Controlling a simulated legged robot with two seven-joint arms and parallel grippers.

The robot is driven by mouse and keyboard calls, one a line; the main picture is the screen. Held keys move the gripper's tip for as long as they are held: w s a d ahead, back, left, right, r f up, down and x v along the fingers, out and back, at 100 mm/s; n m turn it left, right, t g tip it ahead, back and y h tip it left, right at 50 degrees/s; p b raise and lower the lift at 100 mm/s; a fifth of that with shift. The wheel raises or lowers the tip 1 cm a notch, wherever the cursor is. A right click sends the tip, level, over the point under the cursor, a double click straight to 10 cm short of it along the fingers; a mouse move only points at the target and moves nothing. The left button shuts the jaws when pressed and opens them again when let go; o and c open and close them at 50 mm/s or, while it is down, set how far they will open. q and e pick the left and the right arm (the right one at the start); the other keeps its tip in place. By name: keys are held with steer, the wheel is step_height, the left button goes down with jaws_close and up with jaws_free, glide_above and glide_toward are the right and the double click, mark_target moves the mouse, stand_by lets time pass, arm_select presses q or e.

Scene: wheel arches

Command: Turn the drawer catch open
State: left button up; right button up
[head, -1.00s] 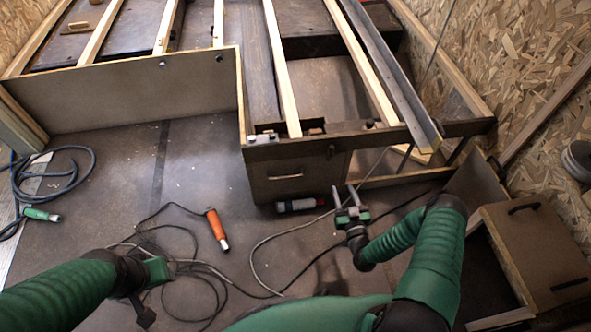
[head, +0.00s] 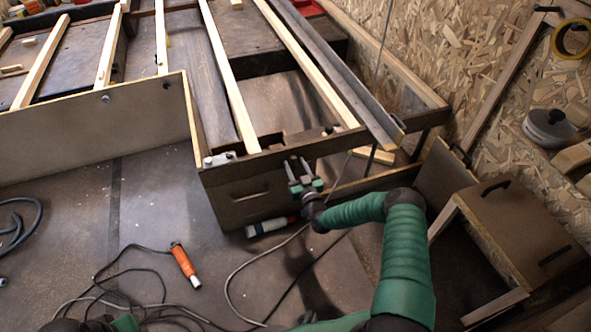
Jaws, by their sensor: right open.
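The drawer (head: 222,203) is a dark brown front with a slot handle (head: 250,192), set under the corner of the wooden bed frame. My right gripper (head: 297,165) is open, its two fingers pointing up at the right part of the drawer front, just below the frame's top rail. The catch is not visible now; the gripper covers the area where a small dark knob showed before. I cannot tell if the fingers touch it. Only a green part of my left gripper (head: 125,323) shows at the bottom edge; its fingers are hard to make out.
An orange-handled tool (head: 184,264) and loose cables lie on the floor to the left. A wooden box (head: 515,227) with black handles stands at the right. Open floor lies left of the drawer.

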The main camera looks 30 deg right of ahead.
jaws_close()
steer(key=shift+m, duration=0.3)
stand_by(0.3)
steer(key=m, duration=0.3)
steer(key=shift+s+d, duration=0.1)
steer(key=shift+d, duration=0.3)
steer(key=m+b, duration=0.1)
steer(key=m, duration=0.3)
steer(key=d+f+m+b, duration=0.1)
steer(key=m, duration=0.4)
steer(key=f+m+b, duration=0.1)
steer(key=m+b, duration=0.1)
steer(key=m, duration=0.3)
steer(key=shift+s+d+f, duration=0.1)
steer(key=shift+s+d, duration=0.15)
steer(key=shift+d, duration=0.05)
steer(key=shift+m, duration=0.4)
